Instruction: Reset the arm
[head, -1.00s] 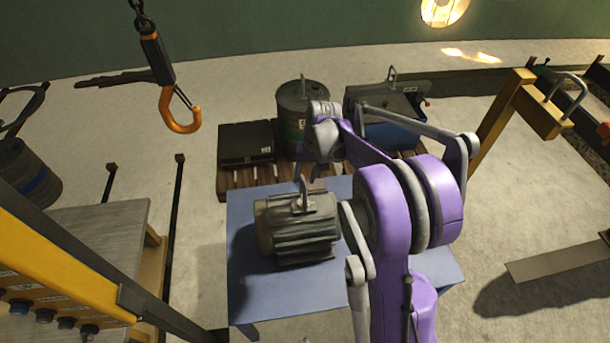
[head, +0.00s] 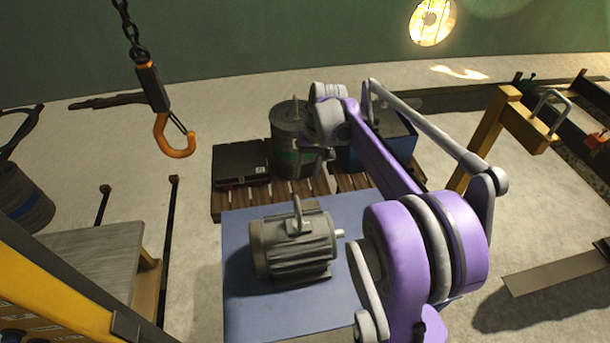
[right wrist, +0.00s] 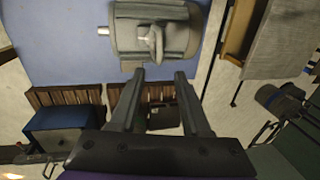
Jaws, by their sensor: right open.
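My right arm, purple and grey, reaches across the right half of the head view. Its gripper (head: 314,156) is partly hidden behind the wrist, in front of the drum. In the right wrist view the two dark fingers (right wrist: 160,75) are apart with nothing between them. A grey finned motor (head: 293,246) with a lifting eye stands on a blue table (head: 248,309). The motor also shows in the right wrist view (right wrist: 183,30), beyond the fingertips and apart from them. My left gripper is not in view.
An orange hook (head: 174,137) hangs on a chain at the left. A pallet (head: 230,203) behind the table carries a dark box (head: 240,163), a drum (head: 292,125) and a blue bin (head: 402,143). A yellow post (head: 485,140) stands at the right.

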